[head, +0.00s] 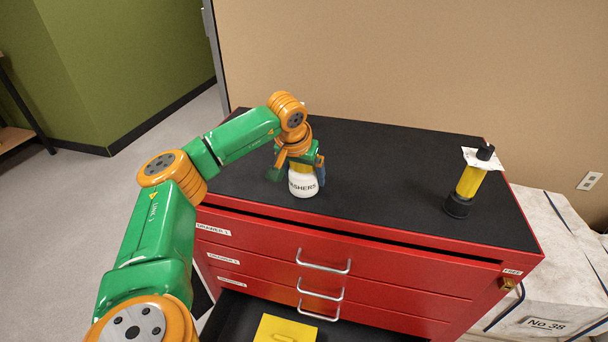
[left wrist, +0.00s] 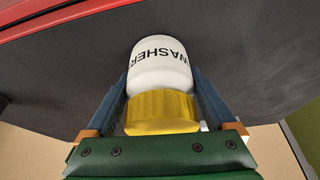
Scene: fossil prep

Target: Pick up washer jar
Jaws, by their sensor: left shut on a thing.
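The washer jar (head: 303,186) is white with a "WASHERS" label and stands upright near the front left of the black cabinet top. In the left wrist view the jar (left wrist: 162,66) shows its yellow lid (left wrist: 162,110) between the two blue fingers. My left gripper (head: 299,172) comes down from above and is shut on the jar around its lid. It also fills the lower part of the left wrist view (left wrist: 163,105). I cannot tell from these views whether the jar's base touches the mat. My right gripper is not in view.
The red drawer cabinet (head: 390,287) has a black top (head: 400,170). A yellow and black cylinder (head: 469,182) with a white tag stands at its right end. A lower drawer is open with a yellow item (head: 286,330) inside. A white crate (head: 550,250) stands to the right.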

